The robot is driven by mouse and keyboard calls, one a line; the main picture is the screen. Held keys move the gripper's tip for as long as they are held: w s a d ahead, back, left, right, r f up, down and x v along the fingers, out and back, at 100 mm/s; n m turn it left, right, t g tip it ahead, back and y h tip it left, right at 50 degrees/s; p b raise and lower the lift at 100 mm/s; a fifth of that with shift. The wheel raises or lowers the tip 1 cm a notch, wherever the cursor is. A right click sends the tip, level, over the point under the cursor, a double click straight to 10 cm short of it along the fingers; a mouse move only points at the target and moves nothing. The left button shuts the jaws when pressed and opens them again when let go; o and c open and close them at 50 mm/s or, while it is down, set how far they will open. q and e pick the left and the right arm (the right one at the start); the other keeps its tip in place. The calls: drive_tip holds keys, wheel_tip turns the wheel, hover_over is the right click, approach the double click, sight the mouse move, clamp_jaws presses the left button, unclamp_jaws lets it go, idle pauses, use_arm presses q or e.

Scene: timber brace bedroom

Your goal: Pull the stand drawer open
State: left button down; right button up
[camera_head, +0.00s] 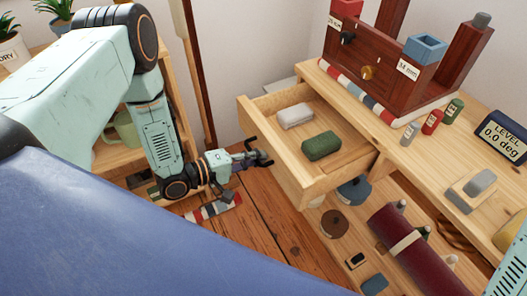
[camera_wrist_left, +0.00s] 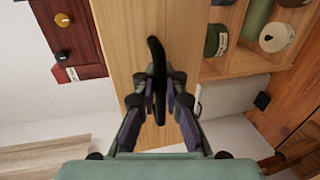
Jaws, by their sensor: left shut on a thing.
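The stand drawer (camera_head: 325,182) is pulled out from the light wood stand (camera_head: 400,132), with its inside showing in the head view. A white bundle (camera_head: 295,115) and a dark green bundle (camera_head: 320,146) lie in it. My left gripper (camera_head: 262,158) is at the drawer's front, shut on its dark handle. In the left wrist view, the black handle (camera_wrist_left: 156,70) stands between my left fingers (camera_wrist_left: 160,100) in front of the plain wooden drawer front (camera_wrist_left: 125,30). My right gripper is out of view.
A dark red wooden rig (camera_head: 385,75), small bottles (camera_head: 432,121) and a level display (camera_head: 503,137) stand on the stand top. A lower shelf holds a maroon roll (camera_head: 405,235) and a round brown lid (camera_head: 334,224). Wooden floor (camera_head: 270,225) shows before the drawer.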

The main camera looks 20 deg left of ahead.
use_arm(q)
drive_tip(key=shift+a+r, duration=0.1)
drive_tip(key=shift+a, duration=0.05)
drive_tip(key=c, duration=1.7)
unclamp_jaws()
drive_tip(key=shift+s, duration=0.1)
drive_tip(key=shift+v, duration=5.95)
